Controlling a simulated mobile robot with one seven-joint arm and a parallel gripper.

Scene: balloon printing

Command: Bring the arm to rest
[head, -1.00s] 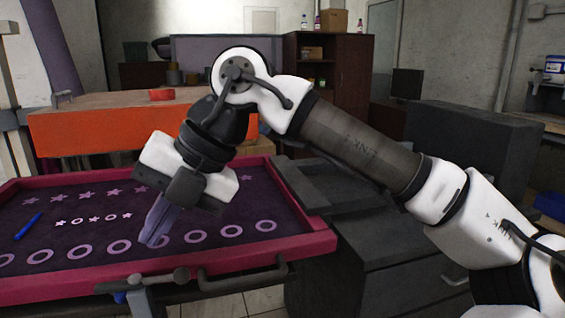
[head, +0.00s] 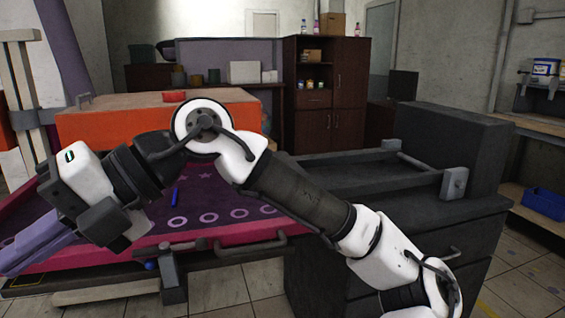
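My arm reaches across the view from the lower right, bent at a high elbow joint. My gripper (head: 38,245) is at the far left, its pale purple fingers pointing down and left. The fingers lie close together and appear shut, with nothing seen between them. They show in front of the left part of a pink-framed table (head: 222,258) with a dark purple printed surface. The gripper body and arm hide much of that surface. I cannot tell whether the fingers touch the table.
A blue pen (head: 175,196) lies on the printed surface. An orange block (head: 100,122) with a red item (head: 175,96) on top stands behind. A dark cabinet (head: 460,218) with rails fills the right. A blue bin (head: 543,201) sits on a low shelf at far right. Floor shows at lower right.

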